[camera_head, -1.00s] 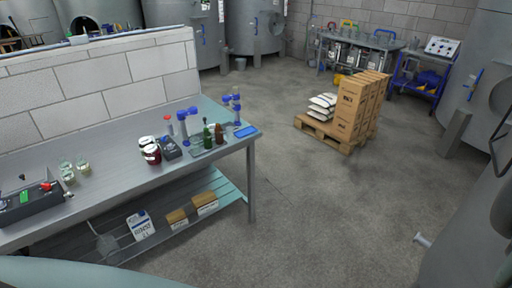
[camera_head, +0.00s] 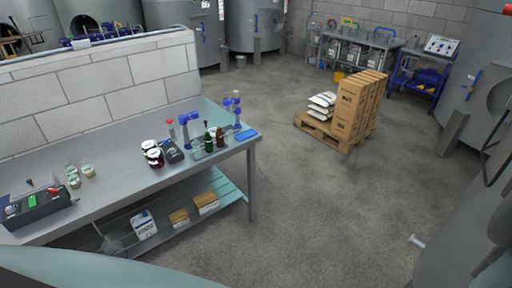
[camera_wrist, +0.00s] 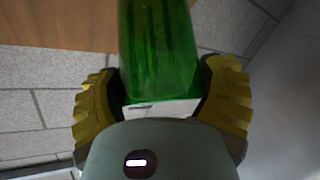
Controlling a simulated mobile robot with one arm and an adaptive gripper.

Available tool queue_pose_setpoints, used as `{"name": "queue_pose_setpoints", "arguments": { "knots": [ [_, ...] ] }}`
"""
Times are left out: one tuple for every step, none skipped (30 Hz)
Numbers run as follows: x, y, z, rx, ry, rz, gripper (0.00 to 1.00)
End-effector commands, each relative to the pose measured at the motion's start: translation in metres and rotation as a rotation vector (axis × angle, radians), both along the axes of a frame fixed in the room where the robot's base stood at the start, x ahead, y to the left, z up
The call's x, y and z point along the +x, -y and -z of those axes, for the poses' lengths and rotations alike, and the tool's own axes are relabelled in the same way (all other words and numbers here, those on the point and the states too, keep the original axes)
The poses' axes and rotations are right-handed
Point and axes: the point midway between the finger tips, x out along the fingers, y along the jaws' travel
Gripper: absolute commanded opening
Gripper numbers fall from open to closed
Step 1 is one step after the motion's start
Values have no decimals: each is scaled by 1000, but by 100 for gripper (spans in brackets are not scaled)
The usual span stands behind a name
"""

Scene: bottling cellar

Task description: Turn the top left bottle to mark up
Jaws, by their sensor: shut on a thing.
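A green glass bottle (camera_wrist: 158,45) fills the upper middle of the wrist view and runs out of its top edge. My gripper (camera_wrist: 160,98) has its two yellow ribbed fingers on either side of the bottle's near end and is shut on it. A white patch (camera_wrist: 160,109) with a thin dark line shows at that end, just above my gripper's palm; I cannot tell whether it is the mark. A brown wooden board (camera_wrist: 60,25) lies behind the bottle at upper left. My gripper does not show in the head view.
In the head view a grey workbench (camera_head: 110,185) holds jars, a small green bottle (camera_head: 208,143), a brown bottle (camera_head: 220,140) and a dark toolbox (camera_head: 38,208). A pallet (camera_head: 325,137) with cartons stands on the open floor. A block wall (camera_wrist: 50,110) shows in the wrist view.

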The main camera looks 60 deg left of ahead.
Motion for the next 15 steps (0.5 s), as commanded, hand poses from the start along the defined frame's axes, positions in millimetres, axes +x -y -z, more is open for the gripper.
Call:
{"name": "queue_pose_setpoints", "arguments": {
  "knots": [
    [0, -1, -2, -4, -44, -34, 39],
    [0, -1, -2, -5, -62, -50, 39],
    [1, -1, -2, -9, -84, -71, 39],
    [1, -1, -2, -10, -100, -83, 39],
    [0, -1, -1, -11, -119, -95, 39],
    [0, -1, 0, -11, -141, -110, 39],
    [0, -1, -1, -13, -153, -121, 39],
    [2, -1, -1, -15, -165, -134, 39],
    [1, -1, 0, -17, -183, -149, 39],
    [1, -1, 0, -18, -199, -160, 39],
    [1, -1, 0, -19, -214, -169, 39],
    [1, -1, 0, -20, -230, -182, 39],
    [2, -1, 0, -23, -243, -196, 39],
    [2, -1, 1, -25, -255, -207, 39],
    [2, -1, 1, -24, -273, -218, 39]
  ]
}}
